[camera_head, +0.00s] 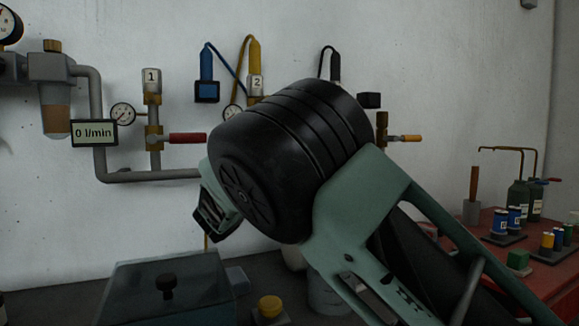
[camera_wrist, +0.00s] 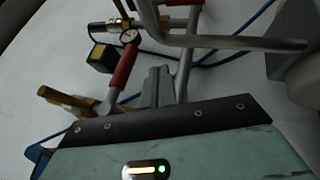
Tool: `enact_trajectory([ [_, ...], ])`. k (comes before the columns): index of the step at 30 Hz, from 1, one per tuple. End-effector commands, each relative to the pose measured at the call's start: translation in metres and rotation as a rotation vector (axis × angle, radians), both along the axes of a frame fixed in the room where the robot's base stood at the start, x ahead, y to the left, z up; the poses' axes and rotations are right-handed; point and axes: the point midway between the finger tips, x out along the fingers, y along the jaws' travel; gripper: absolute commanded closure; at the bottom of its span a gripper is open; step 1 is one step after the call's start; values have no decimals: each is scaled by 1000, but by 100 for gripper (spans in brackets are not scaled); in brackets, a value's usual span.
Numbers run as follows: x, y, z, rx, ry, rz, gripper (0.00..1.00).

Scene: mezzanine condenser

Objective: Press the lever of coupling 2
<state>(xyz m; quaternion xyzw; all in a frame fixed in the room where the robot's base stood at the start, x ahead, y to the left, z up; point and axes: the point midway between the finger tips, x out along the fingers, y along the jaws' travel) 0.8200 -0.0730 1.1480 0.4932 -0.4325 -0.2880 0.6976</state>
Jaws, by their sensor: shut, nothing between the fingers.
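Coupling 2 carries a white tag "2" (camera_head: 256,85) on the wall in the head view. Its lower part and any lever there are hidden behind my black arm joint. Coupling 1 (camera_head: 151,82), tagged "1", stands to its left with a red lever (camera_head: 187,138) pointing right. My gripper (camera_head: 209,222) is partly hidden by my arm, below and in front of the couplings. In the wrist view my shut, empty gripper (camera_wrist: 158,86) points at the pipework. Two red handles (camera_wrist: 123,66) (camera_wrist: 186,12) show beyond it; I cannot tell which coupling each belongs to, or whether the gripper touches one.
A display reading "0 l/min" (camera_head: 94,133) hangs at left among grey pipes (camera_head: 150,176). Blue (camera_head: 206,65) and yellow (camera_head: 254,54) hose ends hang above. A lidded grey box (camera_head: 180,292) stands below on the bench. A red table (camera_head: 545,280) with bottles and spools is at right.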

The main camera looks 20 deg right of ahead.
Motion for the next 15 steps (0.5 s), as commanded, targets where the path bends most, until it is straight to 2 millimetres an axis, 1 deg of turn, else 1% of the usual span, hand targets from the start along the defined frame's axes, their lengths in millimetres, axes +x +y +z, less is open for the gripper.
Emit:
enact_trajectory([
  [1, -5, 9, -5, -1, 2, 2, 100],
  [3, -11, 20, -10, -1, 2, 1, 100],
  [9, -26, 46, -22, 0, 1, 0, 100],
  [15, -33, 57, -27, 0, 1, -2, 100],
])
